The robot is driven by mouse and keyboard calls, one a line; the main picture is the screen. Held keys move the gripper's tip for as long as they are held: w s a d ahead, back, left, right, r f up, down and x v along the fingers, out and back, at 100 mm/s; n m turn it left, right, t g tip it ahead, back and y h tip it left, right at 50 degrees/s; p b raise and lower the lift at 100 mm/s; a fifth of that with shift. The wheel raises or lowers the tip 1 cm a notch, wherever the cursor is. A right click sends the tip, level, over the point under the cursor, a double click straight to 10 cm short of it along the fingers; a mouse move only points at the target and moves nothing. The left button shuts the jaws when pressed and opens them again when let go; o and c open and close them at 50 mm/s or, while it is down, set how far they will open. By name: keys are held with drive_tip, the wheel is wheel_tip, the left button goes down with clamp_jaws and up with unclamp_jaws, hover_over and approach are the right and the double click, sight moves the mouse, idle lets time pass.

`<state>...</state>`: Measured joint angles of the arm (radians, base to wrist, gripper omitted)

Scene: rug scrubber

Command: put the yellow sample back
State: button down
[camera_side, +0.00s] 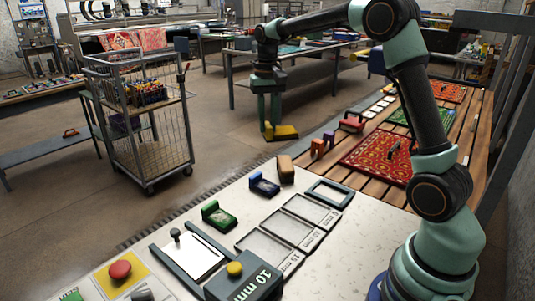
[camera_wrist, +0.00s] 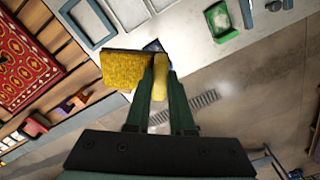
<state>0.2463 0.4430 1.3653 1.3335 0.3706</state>
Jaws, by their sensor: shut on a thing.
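The yellow sample (camera_side: 285,132) is a small block with a yellow textured face. My gripper (camera_side: 271,124) is shut on it and holds it in the air beyond the far end of the pale table. In the wrist view the textured face (camera_wrist: 124,70) shows left of my fingers (camera_wrist: 154,88), with a yellow handle between them. The blue sample (camera_side: 264,185) and the green sample (camera_side: 217,215) stand on the table. In the wrist view the yellow sample partly hides the blue one (camera_wrist: 152,46). A dark blue-grey frame (camera_side: 346,198) lies beside several shallow trays (camera_side: 316,223).
A brown block (camera_side: 286,169) stands near the table's far end. Rugs, such as the red one (camera_side: 375,160), lie on the slatted bench at right. A box marked 10 mm (camera_side: 262,283) and a red button (camera_side: 120,270) are at the front. A wire trolley (camera_side: 150,125) stands on the floor at left.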

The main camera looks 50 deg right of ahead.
drive_tip(key=w+a+n, duration=0.3)
drive_tip(key=a+n, duration=0.4)
drive_tip(key=a, duration=0.3)
drive_tip(key=f, duration=2)
drive_tip(key=shift+w+a, duration=0.1)
drive_tip(key=shift+w, duration=0.1)
drive_tip(key=shift+f, duration=0.2)
drive_tip(key=c, duration=0.8)
unclamp_jaws()
